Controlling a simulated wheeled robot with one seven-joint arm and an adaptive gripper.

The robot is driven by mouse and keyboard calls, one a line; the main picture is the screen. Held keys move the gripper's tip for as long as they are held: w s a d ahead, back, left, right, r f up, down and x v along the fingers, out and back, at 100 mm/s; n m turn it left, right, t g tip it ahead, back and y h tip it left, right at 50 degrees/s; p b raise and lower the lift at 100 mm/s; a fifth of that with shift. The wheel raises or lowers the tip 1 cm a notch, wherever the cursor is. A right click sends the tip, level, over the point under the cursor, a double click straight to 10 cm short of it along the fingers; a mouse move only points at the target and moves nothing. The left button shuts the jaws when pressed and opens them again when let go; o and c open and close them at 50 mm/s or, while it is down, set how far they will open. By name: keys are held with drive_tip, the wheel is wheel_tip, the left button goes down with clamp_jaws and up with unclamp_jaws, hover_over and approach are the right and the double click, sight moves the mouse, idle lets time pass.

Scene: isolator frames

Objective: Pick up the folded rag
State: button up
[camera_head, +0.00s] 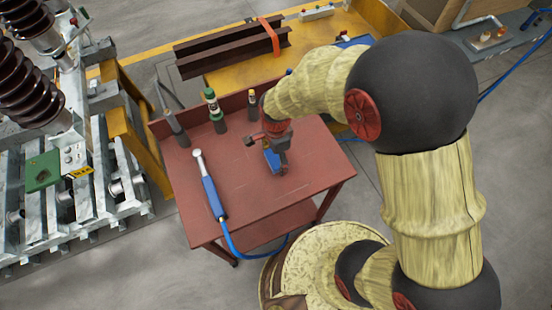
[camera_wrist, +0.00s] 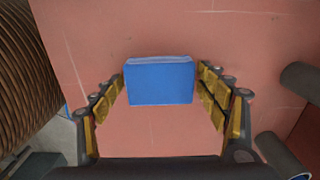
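The folded rag, a small blue block-like bundle (camera_wrist: 160,82), lies over the red table top (camera_wrist: 160,30), centred between my fingers in the wrist view. In the head view part of the rag (camera_head: 271,160) shows just left of my gripper (camera_head: 280,165); the rest is hidden by it. My gripper (camera_wrist: 161,76) points down at the table with its yellow-padded fingers spread wide. One finger stands on each side of the rag, very near its edges. I see no clear grip on it, and whether the pads touch it is hard to tell.
A blue-handled tool (camera_head: 209,190) with a blue hose lies at the table's left. A yellow bench (camera_head: 240,75) with dark steel beams is behind. The table's front middle is bare.

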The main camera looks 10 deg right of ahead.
sight(276, 157)
drive_tip(key=c, duration=0.8)
drive_tip(key=shift+r, duration=0.45)
wheel_tip(276, 157, up, 2)
drive_tip(key=shift+w+r+p, duration=0.1)
drive_tip(key=shift+r+p, duration=0.1)
drive_tip(key=shift+p, duration=0.4)
drive_tip(key=s+a+r+p, duration=0.1)
drive_tip(key=s+a+r, duration=0.2)
drive_tip(key=s+a+r+p, duration=0.2)
drive_tip(key=s+a+r, duration=0.1)
drive_tip(key=a, duration=0.1)
drive_tip(key=s+a+r+p, duration=0.1)
drive_tip(key=s+a+r, duration=0.1)
drive_tip(key=a+r, duration=0.1)
drive_tip(key=shift+s+a+r+p, duration=0.3)
drive_tip(key=shift+s+a+r, duration=0.1)
drive_tip(key=shift+a, duration=0.15)
